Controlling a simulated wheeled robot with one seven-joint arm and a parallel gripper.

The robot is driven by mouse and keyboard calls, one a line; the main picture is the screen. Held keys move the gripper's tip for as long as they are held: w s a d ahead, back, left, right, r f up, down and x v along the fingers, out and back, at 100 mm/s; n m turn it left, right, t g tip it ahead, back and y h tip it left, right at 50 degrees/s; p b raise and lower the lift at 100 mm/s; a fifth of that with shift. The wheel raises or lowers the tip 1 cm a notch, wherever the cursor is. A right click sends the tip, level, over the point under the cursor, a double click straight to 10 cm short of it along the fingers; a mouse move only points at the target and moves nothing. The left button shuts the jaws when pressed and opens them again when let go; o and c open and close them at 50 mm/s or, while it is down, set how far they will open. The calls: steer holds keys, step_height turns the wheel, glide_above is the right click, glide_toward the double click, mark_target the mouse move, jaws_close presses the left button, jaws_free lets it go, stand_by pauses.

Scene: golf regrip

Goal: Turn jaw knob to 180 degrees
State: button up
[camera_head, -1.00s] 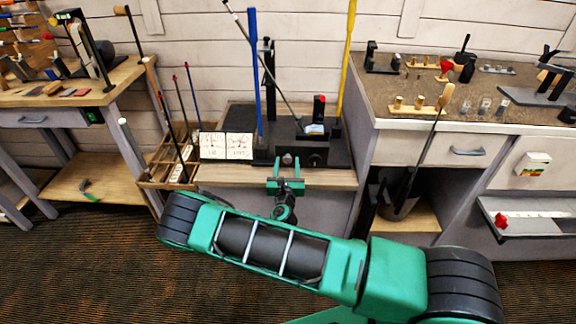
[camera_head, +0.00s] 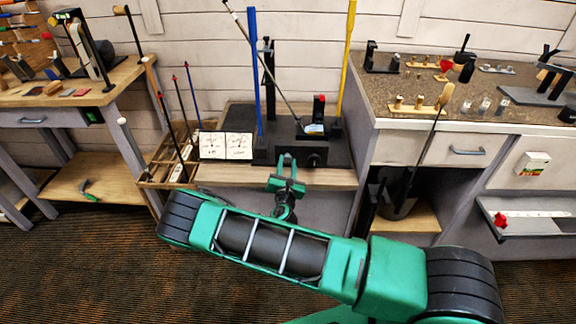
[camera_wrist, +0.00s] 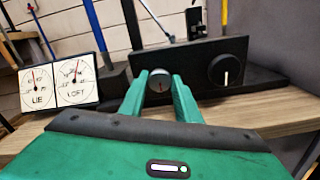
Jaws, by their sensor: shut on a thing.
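A black machine block on the bench shows its front face (camera_wrist: 200,62) in the wrist view. A small round grey knob (camera_wrist: 160,84) with a reddish mark sits on that face, between my fingers. My gripper (camera_wrist: 161,88) is shut on this grey knob, one finger on each side. In the head view my gripper (camera_head: 287,168) is at the front of the black block (camera_head: 330,150) and hides the grey knob. A larger black knob (camera_wrist: 226,70) with a white line pointing roughly down is to the right, apart from my gripper. I cannot tell from labels which is the jaw knob.
Two white dial cards (camera_wrist: 70,81), marked LIE and LOFT, stand left of the block. A club shaft (camera_head: 268,75) slants down to the block, between a blue bar (camera_head: 254,70) and a yellow bar (camera_head: 347,60). A wooden rack with shafts (camera_head: 160,168) stands left.

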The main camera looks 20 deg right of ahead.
steer(key=o, duration=1)
steer(key=shift+s, duration=0.15)
steer(key=v, duration=1)
steer(key=shift+s+a, duration=0.1)
steer(key=shift+s, duration=0.1)
